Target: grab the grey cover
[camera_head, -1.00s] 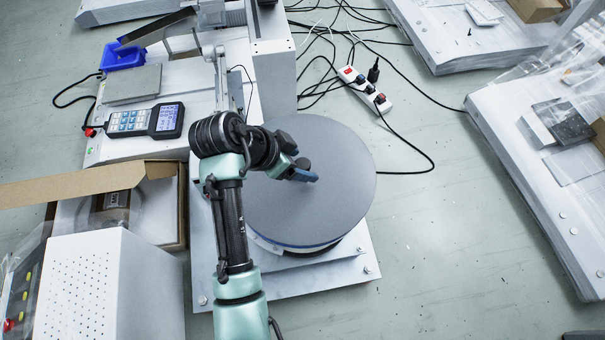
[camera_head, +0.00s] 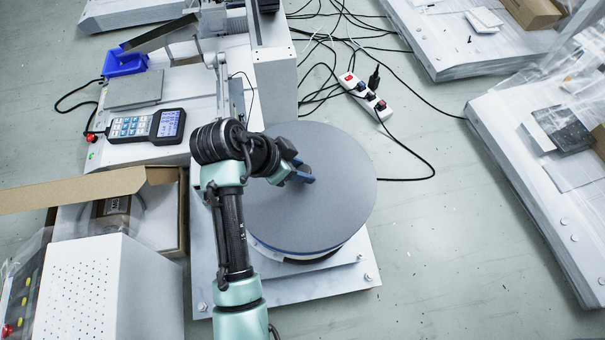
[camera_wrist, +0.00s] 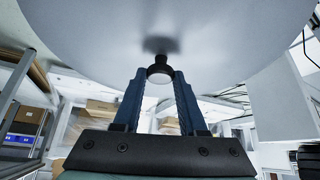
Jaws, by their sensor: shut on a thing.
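The grey cover (camera_head: 335,205) is a large round disc lying level over a round base on a pale metal plate. In the wrist view its underlit grey surface (camera_wrist: 240,45) fills the top of the picture. A small black knob (camera_wrist: 160,68) stands out from its middle. My gripper (camera_head: 304,175) is over the middle of the cover. In the wrist view, the two blue fingers of my gripper (camera_wrist: 159,82) are shut on the knob, one on each side. In the head view the fingers mostly hide the knob.
A handheld meter (camera_head: 150,125) and a blue bin (camera_head: 125,62) are at the left. An open cardboard box (camera_head: 160,220) and a perforated white case (camera_head: 105,290) are at lower left. A power strip (camera_head: 365,96) with loose cables lies behind. The floor right of the cover is clear.

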